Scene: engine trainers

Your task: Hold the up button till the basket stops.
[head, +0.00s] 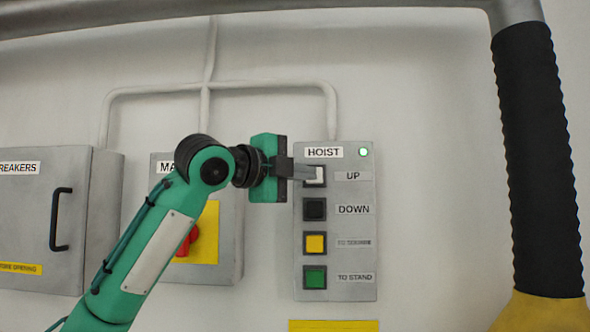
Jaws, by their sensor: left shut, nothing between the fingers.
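The hoist control panel (355,260) is a grey box on the wall, labelled HOIST, with a small green lamp (363,152) lit at its top right. The up button (317,183) is white and is the top one in the column. My left gripper (318,174) is shut and empty, with its fingertips over the up button. They appear to touch it, but I cannot tell how far it is pressed. My right gripper and the basket are not in view.
Below are the black DOWN button (315,209), a yellow button (315,243) and a green TO STAND button (315,277). A box with a red knob (188,242) stands behind my left arm. A breaker cabinet (90,220) is at left. A black-sleeved post (540,160) stands at right.

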